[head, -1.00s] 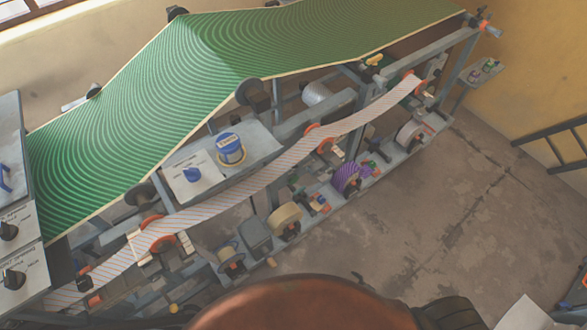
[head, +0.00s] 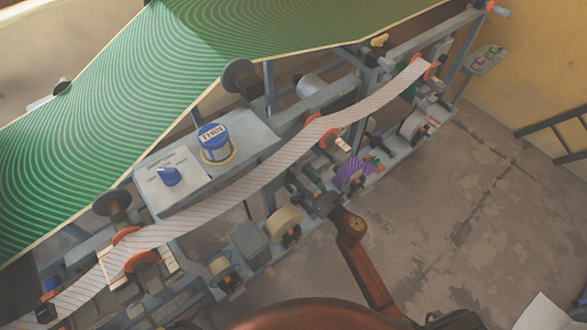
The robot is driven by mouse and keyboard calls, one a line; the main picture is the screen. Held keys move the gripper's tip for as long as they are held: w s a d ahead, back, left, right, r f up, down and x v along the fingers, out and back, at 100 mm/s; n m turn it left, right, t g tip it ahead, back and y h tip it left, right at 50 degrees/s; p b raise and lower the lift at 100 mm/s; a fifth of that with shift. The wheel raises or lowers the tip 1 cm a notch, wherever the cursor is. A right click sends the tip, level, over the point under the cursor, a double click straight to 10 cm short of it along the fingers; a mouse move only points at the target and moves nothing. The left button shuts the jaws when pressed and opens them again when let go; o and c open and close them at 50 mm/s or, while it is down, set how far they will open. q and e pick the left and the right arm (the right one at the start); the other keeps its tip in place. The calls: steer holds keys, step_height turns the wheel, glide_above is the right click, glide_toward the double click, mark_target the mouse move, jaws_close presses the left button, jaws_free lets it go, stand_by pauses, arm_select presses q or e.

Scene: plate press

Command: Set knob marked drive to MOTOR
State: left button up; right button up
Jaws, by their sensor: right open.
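A blue knob (head: 169,177) stands on a pale labelled plate (head: 190,190) at the left end of the grey box (head: 250,140) on the machine. The lettering on the plate is too small to read, so I cannot tell whether this is the drive knob or where MOTOR is. My right gripper (head: 303,188) is open, low over the near side of the machine, right of the blue knob and apart from it. The machine's small parts partly blend with its fingers. My left gripper is not in view.
A striped paper web (head: 225,200) runs between the box and my right gripper. Rollers and a purple spool (head: 352,172) line the near rail. A green belt (head: 150,90) slopes behind.

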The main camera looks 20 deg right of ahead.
mark_target(290, 164)
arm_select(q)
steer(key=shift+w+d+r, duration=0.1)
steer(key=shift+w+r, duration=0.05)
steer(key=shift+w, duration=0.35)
arm_select(e)
steer(key=x, duration=0.3)
steer(key=shift+w+a, duration=0.1)
steer(key=shift+w, duration=0.2)
steer(key=shift+c, duration=0.7)
steer(key=shift+f, duration=0.1)
steer(key=c, duration=1)
